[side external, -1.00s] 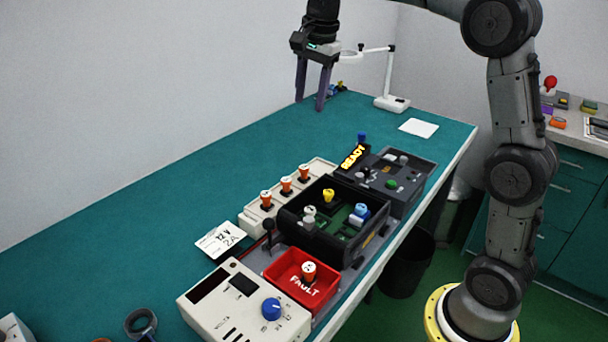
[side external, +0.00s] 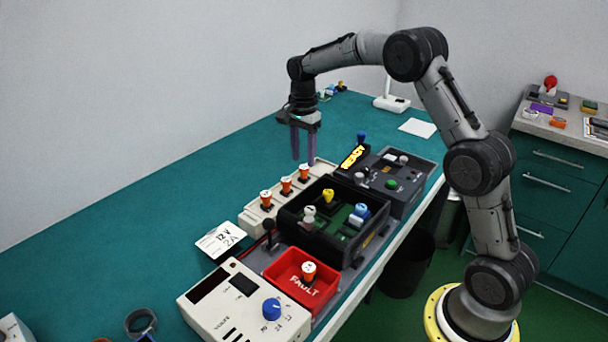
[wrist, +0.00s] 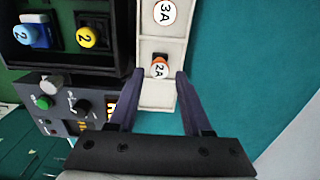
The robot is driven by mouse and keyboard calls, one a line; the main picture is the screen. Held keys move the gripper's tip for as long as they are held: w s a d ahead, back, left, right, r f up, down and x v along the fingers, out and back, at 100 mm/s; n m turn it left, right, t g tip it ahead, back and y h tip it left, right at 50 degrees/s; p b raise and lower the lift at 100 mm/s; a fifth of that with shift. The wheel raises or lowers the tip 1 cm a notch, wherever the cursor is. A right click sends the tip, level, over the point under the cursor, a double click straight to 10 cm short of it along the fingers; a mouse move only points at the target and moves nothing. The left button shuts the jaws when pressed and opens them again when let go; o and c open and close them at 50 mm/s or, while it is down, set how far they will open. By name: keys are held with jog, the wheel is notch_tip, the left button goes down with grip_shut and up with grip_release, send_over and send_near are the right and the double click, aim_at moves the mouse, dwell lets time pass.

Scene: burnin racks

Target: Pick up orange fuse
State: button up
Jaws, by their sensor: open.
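Several orange fuses with white tops stand in a row in a cream rack (side external: 253,217). The far one (side external: 304,172) is nearest my gripper (side external: 303,160). In the wrist view this fuse (wrist: 159,68) is marked 2A and sits in its slot just beyond and between my fingertips. My gripper is open and empty, pointing down above the far end of the rack. A fuse marked 3A (wrist: 164,12) is at the top of the wrist view.
A black open box (side external: 292,226) with a yellow, a white and a blue fuse stands right of the rack. A dark panel with a lit READY sign (side external: 354,157) is behind it. A cream meter unit (side external: 230,305) is in front. The teal bench left of the rack is mostly clear.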

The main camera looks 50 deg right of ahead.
aim_at(304, 167)
jog(key=shift+d+f, duration=0.1)
jog(key=shift+f, duration=2.65)
grip_shut()
